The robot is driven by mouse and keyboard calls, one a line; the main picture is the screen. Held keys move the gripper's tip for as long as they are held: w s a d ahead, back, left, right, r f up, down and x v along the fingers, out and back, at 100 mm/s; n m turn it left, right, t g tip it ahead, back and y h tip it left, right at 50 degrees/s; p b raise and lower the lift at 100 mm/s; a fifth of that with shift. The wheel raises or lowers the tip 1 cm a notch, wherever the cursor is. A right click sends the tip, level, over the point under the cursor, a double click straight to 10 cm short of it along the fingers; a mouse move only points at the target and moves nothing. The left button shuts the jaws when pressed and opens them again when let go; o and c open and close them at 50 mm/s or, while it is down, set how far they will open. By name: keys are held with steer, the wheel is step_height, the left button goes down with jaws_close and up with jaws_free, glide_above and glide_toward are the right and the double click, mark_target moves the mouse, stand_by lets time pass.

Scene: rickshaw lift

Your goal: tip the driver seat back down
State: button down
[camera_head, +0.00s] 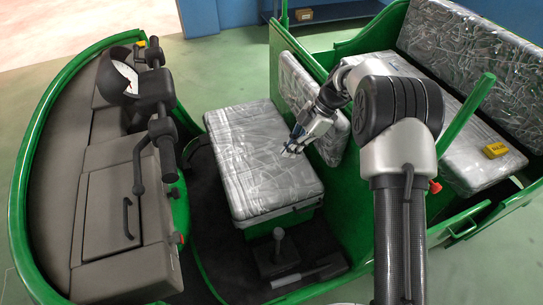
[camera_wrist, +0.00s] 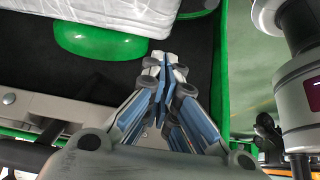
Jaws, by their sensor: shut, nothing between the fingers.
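The driver seat (camera_head: 262,165) is a thick cushion in clear crinkled wrap, in the middle of the head view. It looks about level over its green base (camera_head: 285,220); I cannot tell whether it touches all round. My gripper (camera_head: 291,152) shows over the seat's rear right part, in front of the backrest (camera_head: 315,110); contact is unclear. In the wrist view my gripper (camera_wrist: 166,62) is shut and empty, its fingertips together over a dark floor. A wrapped pale edge, likely the seat (camera_wrist: 110,14), shows at the top left, above a rounded green part (camera_wrist: 100,40).
The handlebar (camera_head: 155,110) and grey dashboard (camera_head: 120,205) stand at the left. A lever (camera_head: 278,245) rises from the floor in front of the seat. A green post (camera_head: 467,113) stands right of my arm.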

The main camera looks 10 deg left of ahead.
steer(key=shift+w+d+f, duration=0.55)
steer(key=shift+d+f, duration=0.15)
steer(key=shift+d, duration=0.15)
steer(key=v, duration=1.2)
steer(key=s+d+r+m+t+h, duration=0.2)
steer(key=s+d+r+m+t, duration=0.1)
steer(key=s+r+m, duration=0.95)
steer(key=s+d+r+m+t+h, duration=0.1)
steer(key=s+d+r+m+t, duration=0.15)
steer(key=s, duration=0.45)
steer(key=s+d+r+m+t+h, duration=0.1)
steer(key=s+r+m, duration=0.15)
steer(key=s, duration=0.55)
steer(key=s+d+f+m+t+h, duration=0.1)
steer(key=s+d+f+m, duration=0.1)
steer(key=s+f+m, duration=0.4)
steer(key=s, duration=0.4)
steer(key=shift+d+f+h, duration=0.3)
steer(key=shift+d, duration=0.1)
steer(key=shift+s, duration=0.1)
